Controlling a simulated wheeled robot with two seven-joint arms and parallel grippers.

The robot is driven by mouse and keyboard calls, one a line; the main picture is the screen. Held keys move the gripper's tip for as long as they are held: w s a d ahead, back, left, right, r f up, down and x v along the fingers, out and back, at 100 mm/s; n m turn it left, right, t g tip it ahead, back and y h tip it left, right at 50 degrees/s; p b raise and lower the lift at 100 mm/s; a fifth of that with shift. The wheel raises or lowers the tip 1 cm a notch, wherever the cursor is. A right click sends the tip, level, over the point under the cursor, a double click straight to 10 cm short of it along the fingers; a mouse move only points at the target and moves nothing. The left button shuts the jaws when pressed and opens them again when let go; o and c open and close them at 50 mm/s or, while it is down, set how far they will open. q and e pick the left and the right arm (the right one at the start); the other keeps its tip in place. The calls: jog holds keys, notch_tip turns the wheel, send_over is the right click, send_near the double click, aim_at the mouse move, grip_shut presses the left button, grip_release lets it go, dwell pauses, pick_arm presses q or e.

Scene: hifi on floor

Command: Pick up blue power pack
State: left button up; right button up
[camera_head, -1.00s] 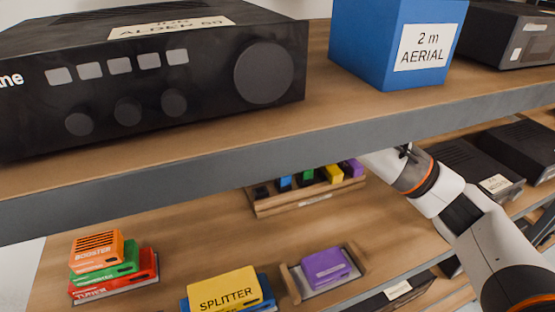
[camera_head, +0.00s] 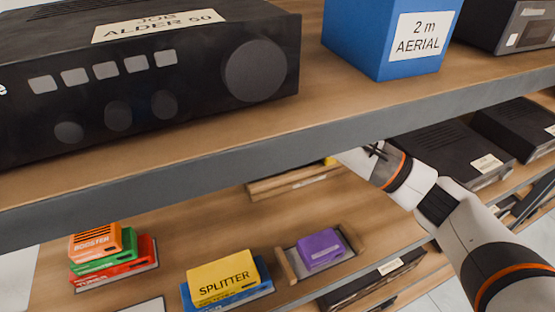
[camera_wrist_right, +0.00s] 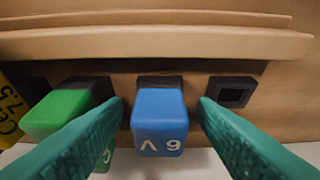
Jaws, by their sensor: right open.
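The blue power pack (camera_wrist_right: 158,118) stands in a slot of a wooden rack in the right wrist view, its lettering upside down. My right gripper (camera_wrist_right: 161,105) is open, with one green finger on each side of the pack and small gaps between them. In the head view my right arm reaches in from the right under the upper shelf. Its fingers and the blue pack are hidden there by the shelf edge. My left gripper is not in view.
In the wrist view a green pack (camera_wrist_right: 62,112) stands close left, a yellow one (camera_wrist_right: 10,105) beyond it, and an empty slot (camera_wrist_right: 232,92) to the right. In the head view the upper shelf edge (camera_head: 250,155) overhangs the rack (camera_head: 292,182); a purple block (camera_head: 319,249) sits in front.

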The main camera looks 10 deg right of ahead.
jog(key=c, duration=1)
jog(key=shift+r, duration=0.15)
